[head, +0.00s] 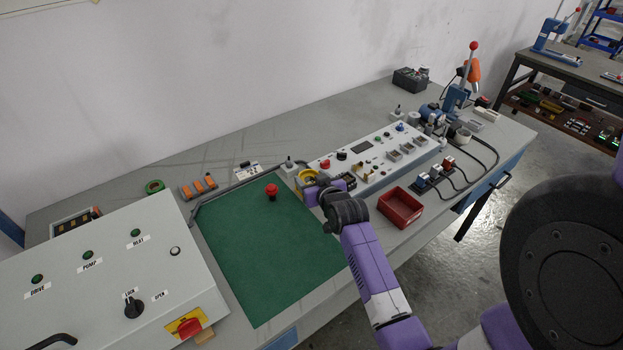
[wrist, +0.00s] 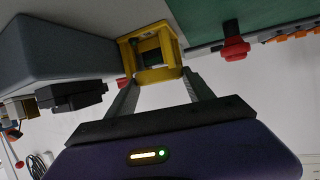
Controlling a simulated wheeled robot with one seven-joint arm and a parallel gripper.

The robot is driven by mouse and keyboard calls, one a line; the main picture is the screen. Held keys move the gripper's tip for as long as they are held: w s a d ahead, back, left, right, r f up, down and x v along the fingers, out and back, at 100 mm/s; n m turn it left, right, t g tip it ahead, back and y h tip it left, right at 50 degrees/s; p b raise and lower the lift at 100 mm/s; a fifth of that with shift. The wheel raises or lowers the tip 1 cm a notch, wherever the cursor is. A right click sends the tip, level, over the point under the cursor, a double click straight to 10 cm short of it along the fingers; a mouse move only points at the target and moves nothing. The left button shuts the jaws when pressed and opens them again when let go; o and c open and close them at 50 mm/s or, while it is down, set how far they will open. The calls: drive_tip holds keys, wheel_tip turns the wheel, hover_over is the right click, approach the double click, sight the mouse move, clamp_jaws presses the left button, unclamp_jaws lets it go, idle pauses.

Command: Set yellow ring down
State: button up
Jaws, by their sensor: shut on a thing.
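The yellow ring (head: 307,176) is a squarish yellow frame with an open middle. My gripper (head: 311,184) is shut on it, at the right edge of the green mat (head: 250,250) near the front panel of the grey console. In the wrist view the yellow ring (wrist: 137,76) sits between my two fingertips (wrist: 158,80). The arm hides part of it in the head view, and I cannot tell whether its underside touches anything.
A red knob (head: 271,188) stands on the mat, left of my gripper. The console (head: 375,165) with buttons and sockets is to the right. A red bin (head: 400,207) stands at the table's front. The mat's middle is clear.

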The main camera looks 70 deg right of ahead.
drive_tip(key=o, duration=1.3)
drive_tip(key=shift+f, duration=0.15)
